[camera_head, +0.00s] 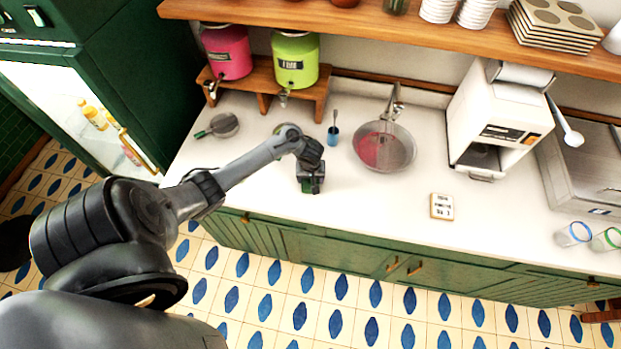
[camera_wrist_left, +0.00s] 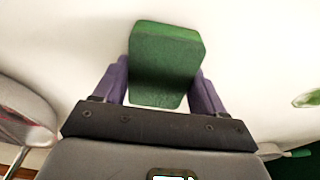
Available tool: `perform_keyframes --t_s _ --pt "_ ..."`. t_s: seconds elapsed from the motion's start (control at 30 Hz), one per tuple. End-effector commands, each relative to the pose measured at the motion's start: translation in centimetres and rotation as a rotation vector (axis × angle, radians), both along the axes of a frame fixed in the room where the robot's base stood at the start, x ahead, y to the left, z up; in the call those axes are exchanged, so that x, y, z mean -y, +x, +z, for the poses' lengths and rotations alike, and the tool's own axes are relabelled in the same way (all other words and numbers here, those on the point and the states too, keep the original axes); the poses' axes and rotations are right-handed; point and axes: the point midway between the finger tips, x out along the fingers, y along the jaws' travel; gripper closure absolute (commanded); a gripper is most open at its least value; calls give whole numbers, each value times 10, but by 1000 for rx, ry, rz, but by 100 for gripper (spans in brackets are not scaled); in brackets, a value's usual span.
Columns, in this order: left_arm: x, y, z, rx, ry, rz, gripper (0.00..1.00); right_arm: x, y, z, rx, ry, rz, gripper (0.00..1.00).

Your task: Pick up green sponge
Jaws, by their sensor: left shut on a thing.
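The green sponge (camera_wrist_left: 166,62) is a dark green block, seen large in the left wrist view between the two purple-grey fingers of my left gripper (camera_wrist_left: 163,88). The fingers touch its two sides, and the gripper is shut on it. In the head view my left gripper (camera_head: 311,182) is at the white counter near its front edge, and only a little dark green of the sponge shows beneath it. I cannot tell whether the sponge rests on the counter or is just above it. My right gripper is not in view.
A strainer (camera_head: 224,125) lies at left. A small sign (camera_head: 442,206) and a white machine (camera_head: 498,118) are to the right. The counter (camera_head: 385,205) between gripper and sign is clear.

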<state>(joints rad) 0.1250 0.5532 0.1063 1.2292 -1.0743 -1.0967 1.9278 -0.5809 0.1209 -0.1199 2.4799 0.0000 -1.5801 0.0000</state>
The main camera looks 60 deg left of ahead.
Motion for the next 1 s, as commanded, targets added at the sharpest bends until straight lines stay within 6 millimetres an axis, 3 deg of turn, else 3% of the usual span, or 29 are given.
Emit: perform_keyframes --t_s 0.17,0.37,0.8,1.0 --pt "0 1 11 1 -2 0 57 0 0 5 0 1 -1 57" --pt "1 1 42 3 -3 1 57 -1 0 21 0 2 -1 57" --pt "81 26 92 1 -5 -2 57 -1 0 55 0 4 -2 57" --pt "102 33 105 3 -4 0 57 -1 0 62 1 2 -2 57"
